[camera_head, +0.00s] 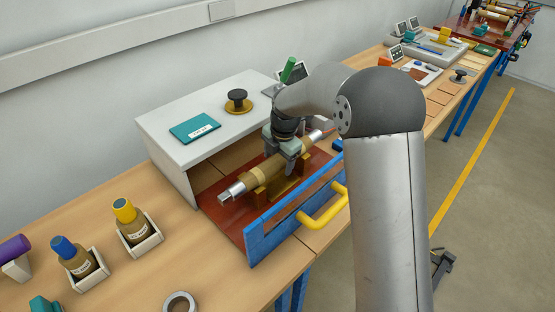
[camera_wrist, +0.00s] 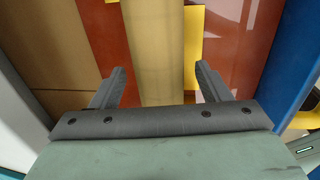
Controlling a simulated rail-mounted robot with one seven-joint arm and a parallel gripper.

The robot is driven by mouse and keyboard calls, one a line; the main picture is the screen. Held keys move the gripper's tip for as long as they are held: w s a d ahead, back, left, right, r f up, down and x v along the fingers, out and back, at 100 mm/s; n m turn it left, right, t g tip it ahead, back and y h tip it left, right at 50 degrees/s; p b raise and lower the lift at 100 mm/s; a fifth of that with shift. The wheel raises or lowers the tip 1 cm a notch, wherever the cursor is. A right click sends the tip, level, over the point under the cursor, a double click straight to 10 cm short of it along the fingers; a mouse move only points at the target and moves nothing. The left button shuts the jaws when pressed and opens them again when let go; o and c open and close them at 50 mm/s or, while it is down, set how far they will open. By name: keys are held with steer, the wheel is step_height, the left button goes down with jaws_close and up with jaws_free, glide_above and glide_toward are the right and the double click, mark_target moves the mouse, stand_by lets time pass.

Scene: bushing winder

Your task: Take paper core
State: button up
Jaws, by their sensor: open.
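In the wrist view the core (camera_wrist: 161,40) runs up the picture between my fingertips. My gripper (camera_head: 291,166) points down over the middle of the core. In the wrist view my gripper (camera_wrist: 157,76) is open, one finger on each side of the core with a gap to each. I cannot tell how deep the fingers reach beside it. My gripper hides part of the core in the head view.
The drawer has a blue front (camera_head: 262,238) with a yellow handle (camera_head: 325,207). A white cabinet (camera_head: 165,148) stands behind, carrying a teal booklet (camera_head: 195,128) and a black spool (camera_head: 238,100). Bottles in white holders (camera_head: 140,238) and a grey ring (camera_head: 180,302) are on the bench.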

steer(key=shift+f, duration=0.1)
steer(key=shift+c, duration=0.3)
jaws_close()
steer(key=shift+w+r, duration=0.1)
steer(key=shift+r, duration=0.1)
